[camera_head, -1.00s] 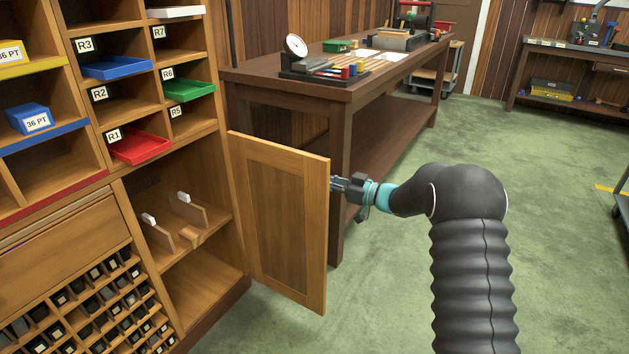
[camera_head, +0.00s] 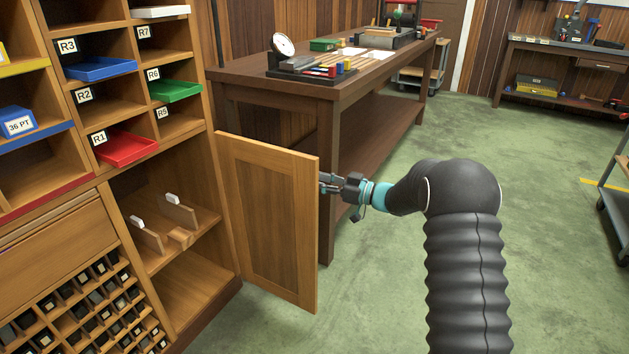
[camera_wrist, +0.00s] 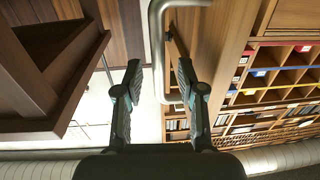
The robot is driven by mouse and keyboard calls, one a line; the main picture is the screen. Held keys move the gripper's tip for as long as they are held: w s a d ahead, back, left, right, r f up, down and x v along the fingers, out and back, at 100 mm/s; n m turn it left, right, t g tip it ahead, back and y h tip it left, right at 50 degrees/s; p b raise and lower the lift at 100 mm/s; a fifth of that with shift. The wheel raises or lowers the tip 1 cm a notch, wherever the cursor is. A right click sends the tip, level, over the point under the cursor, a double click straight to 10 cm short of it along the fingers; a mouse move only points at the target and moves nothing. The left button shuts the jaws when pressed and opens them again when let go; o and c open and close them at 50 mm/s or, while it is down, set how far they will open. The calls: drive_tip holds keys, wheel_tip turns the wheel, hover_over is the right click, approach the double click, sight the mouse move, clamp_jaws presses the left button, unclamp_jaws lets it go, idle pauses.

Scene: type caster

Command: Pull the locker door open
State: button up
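The wooden locker door (camera_head: 268,215) stands swung well out from the cabinet (camera_head: 228,295), hinged at the cabinet's right side. The compartment (camera_head: 190,285) behind it is exposed. In the wrist view, the door's curved metal handle (camera_wrist: 157,50) lies between my fingers, with visible gaps on both sides. My gripper (camera_wrist: 158,65) is open. In the head view, my gripper (camera_head: 325,183) is at the door's free edge; the handle is hidden there behind the door.
A dark wooden workbench (camera_head: 350,85) with tools on it stands close behind the door. The shelves hold red, green and blue trays (camera_head: 122,147). Green floor (camera_head: 390,270) is clear around my arm. A cart (camera_head: 615,195) stands at the far right.

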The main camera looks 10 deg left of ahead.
drive_tip(key=v, duration=1)
drive_tip(key=shift+d+r, duration=0.1)
